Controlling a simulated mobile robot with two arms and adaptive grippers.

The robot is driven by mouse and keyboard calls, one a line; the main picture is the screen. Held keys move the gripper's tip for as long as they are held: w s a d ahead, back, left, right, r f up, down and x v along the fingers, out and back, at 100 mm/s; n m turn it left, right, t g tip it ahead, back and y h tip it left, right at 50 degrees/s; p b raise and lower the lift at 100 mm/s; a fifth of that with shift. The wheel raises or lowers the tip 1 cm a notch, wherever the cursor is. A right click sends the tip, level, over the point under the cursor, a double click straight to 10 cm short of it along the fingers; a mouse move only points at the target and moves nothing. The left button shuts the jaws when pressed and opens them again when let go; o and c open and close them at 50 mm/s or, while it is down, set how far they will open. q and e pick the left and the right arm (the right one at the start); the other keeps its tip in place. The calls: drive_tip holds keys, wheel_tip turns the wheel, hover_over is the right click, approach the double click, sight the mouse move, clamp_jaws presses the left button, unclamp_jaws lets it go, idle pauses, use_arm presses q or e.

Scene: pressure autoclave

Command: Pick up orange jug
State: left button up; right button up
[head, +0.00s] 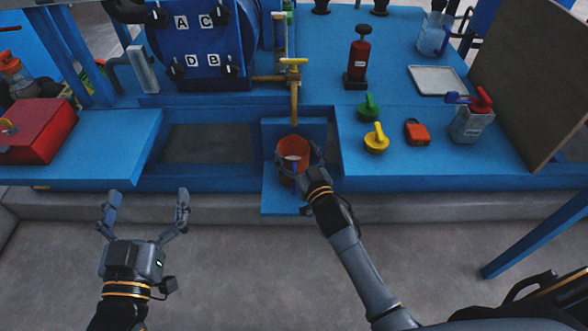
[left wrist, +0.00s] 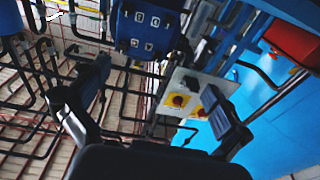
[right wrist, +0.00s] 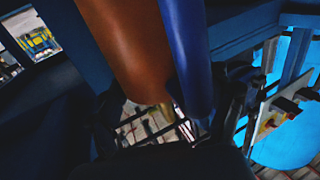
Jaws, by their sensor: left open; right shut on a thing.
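The orange jug (head: 293,150) stands on the low blue step below the brass tap (head: 293,75) in the head view. Its blue handle (head: 295,168) faces me. My right gripper (head: 300,173) is shut on the jug at its near side. In the right wrist view the orange jug body (right wrist: 130,45) and the blue handle (right wrist: 188,60) fill the middle, close to the fingers. My left gripper (head: 146,215) is open and empty, in front of the bench and left of the jug. In the left wrist view its two fingers (left wrist: 150,115) are spread with nothing between them.
A blue vessel lettered A to D (head: 200,45) stands behind. A red box (head: 38,130) is at left. Green (head: 369,107) and yellow (head: 376,138) knobs, a red padlock (head: 417,131) and a grey container (head: 470,124) sit right of the jug. The floor in front is clear.

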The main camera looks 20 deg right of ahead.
drive_tip(key=shift+c, duration=0.8)
drive_tip(key=shift+r, duration=0.1)
